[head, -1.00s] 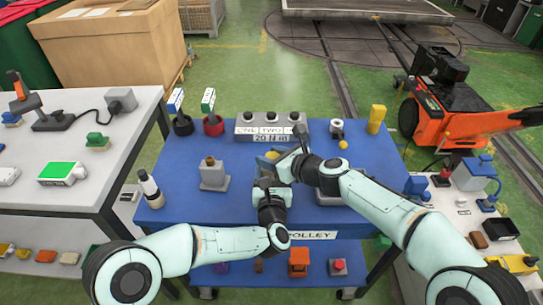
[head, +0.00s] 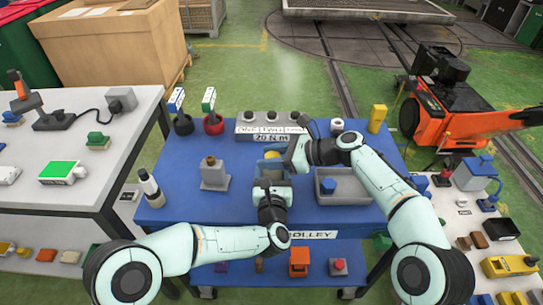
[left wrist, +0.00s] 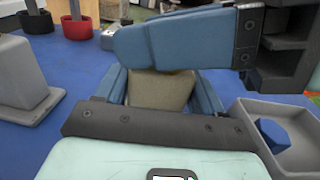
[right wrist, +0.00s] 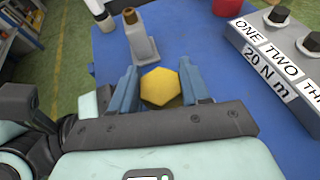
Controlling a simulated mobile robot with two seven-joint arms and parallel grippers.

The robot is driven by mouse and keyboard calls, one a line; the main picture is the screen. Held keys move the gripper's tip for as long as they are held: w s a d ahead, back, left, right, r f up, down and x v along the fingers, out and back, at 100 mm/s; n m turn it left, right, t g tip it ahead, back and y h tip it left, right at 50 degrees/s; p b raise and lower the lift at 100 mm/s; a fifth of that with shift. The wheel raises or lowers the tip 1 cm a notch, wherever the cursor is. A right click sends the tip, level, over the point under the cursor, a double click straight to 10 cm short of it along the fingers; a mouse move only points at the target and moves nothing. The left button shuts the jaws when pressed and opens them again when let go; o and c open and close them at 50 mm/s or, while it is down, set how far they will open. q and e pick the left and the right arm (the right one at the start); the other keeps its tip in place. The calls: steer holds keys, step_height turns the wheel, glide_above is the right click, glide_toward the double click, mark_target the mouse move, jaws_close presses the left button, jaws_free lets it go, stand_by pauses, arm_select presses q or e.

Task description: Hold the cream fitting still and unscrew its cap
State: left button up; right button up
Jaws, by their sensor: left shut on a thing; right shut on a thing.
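The cream fitting (left wrist: 162,92) stands between the blue fingers of my left gripper (left wrist: 160,95), which is shut on it. In the head view my left gripper (head: 269,168) is over the middle of the blue trolley top. The yellow six-sided cap (right wrist: 161,87) is between the fingers of my right gripper (right wrist: 162,90), which is shut on it. The cap also shows in the head view (head: 272,155), above the fitting. A right finger crosses just above the fitting in the left wrist view and hides the cap there. I cannot tell how far the thread is engaged.
A grey tray (head: 350,197) with a blue block (head: 328,186) is at right. A grey stand (head: 214,177) is at left. A labelled grey block (head: 245,128), red and dark cups, and a yellow block (head: 377,117) line the back. Bare blue top lies around the stand.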

steer(key=shift+w+a+n+g+y, duration=0.1)
steer(key=shift+n+g+y, duration=0.2)
steer(key=shift+n+g, duration=1.1)
steer(key=shift+g, duration=0.3)
steer(key=o, duration=1.3)
steer(key=shift+c, duration=0.2)
steer(key=shift+r, duration=0.1)
